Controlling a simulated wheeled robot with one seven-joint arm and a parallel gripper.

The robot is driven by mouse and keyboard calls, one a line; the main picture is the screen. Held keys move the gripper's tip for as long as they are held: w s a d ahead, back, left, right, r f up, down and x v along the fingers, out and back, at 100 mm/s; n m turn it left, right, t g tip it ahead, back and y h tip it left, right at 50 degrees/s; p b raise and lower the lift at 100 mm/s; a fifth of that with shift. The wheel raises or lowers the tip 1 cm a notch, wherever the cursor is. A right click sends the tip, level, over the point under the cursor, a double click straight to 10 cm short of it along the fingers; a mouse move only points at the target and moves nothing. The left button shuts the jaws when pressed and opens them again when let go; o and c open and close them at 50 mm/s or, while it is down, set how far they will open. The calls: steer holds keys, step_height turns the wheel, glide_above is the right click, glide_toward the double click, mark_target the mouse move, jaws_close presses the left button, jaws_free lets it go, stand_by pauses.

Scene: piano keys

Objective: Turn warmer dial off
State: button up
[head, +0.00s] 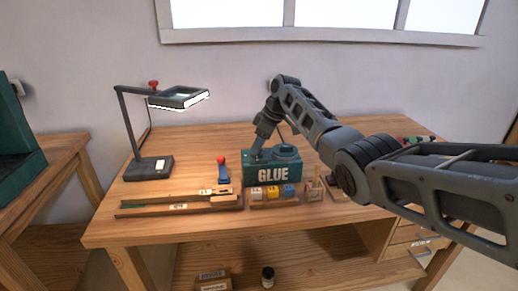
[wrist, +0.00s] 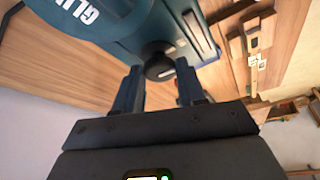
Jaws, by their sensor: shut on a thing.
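The teal glue warmer (head: 272,174) with "GLUE" in white letters stands on the wooden workbench, and its teal body fills the top of the wrist view (wrist: 115,40). Its dark round dial (wrist: 158,66) sticks out from its side in the wrist view, between the two fingers of my gripper (wrist: 158,73). My gripper is shut on the dial. In the head view my gripper (head: 255,151) is at the back left of the warmer, and the dial is hidden there. The dial's setting cannot be read.
A desk lamp (head: 150,165) stands at the left of the bench (head: 200,140). Small coloured blocks (head: 272,191) and a wooden holder (head: 315,188) stand in front and to the right.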

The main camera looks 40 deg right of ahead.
steer(key=shift+n, duration=0.3)
stand_by(0.4)
steer(key=o, duration=1)
steer(key=shift+o, duration=0.2)
steer(key=v, duration=0.7)
steer(key=shift+r+b, duration=0.35)
steer(key=shift+r, duration=0.05)
steer(key=shift+d, duration=0.2)
